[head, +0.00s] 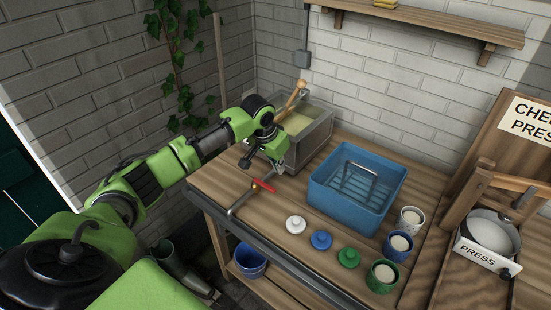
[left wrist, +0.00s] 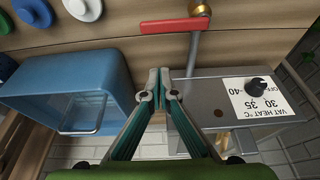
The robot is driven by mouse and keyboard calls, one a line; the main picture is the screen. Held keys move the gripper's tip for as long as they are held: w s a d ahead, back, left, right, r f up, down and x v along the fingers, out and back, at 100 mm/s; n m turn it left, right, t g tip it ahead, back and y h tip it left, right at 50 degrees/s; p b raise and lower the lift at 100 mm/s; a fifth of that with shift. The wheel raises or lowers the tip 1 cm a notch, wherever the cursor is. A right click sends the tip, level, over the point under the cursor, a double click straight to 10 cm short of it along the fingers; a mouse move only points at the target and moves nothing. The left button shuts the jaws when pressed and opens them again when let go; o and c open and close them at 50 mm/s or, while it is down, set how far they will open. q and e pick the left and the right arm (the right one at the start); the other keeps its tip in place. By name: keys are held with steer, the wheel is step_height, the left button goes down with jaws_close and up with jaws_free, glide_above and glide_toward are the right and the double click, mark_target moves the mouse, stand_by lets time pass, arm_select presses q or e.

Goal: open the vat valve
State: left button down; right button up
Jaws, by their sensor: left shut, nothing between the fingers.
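The vat (head: 318,137) is a grey metal box at the back left of the bench, with pale contents. The valve has a red lever (head: 264,185) on a grey pipe (head: 238,205) near the bench's left edge. In the left wrist view the red lever (left wrist: 172,26) lies crosswise to the pipe, beside a brass fitting (left wrist: 200,8). My left gripper (head: 270,155) is just behind and above the lever in the head view. Its fingertips (left wrist: 164,74) are together and empty, apart from the lever. My right gripper is not in view.
A blue tub (head: 335,205) with a wire rack stands right of the valve. White (head: 296,225), blue (head: 321,240) and green (head: 348,257) lids lie in front. Several cups stand to the right, near the press (head: 482,255). A heat dial (left wrist: 258,86) is on the vat.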

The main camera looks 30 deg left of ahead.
mark_target(264, 186)
arm_select(q)
steer(key=s+f+p, duration=0.2)
steer(key=f+p, duration=0.1)
steer(key=shift+s+a+f, duration=0.1)
steer(key=shift+s+f, duration=0.2)
steer(key=shift+s, duration=0.1)
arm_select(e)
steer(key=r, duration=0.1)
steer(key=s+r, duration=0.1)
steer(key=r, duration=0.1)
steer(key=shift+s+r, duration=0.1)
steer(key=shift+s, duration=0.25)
arm_select(q)
steer(key=shift+w, duration=0.1)
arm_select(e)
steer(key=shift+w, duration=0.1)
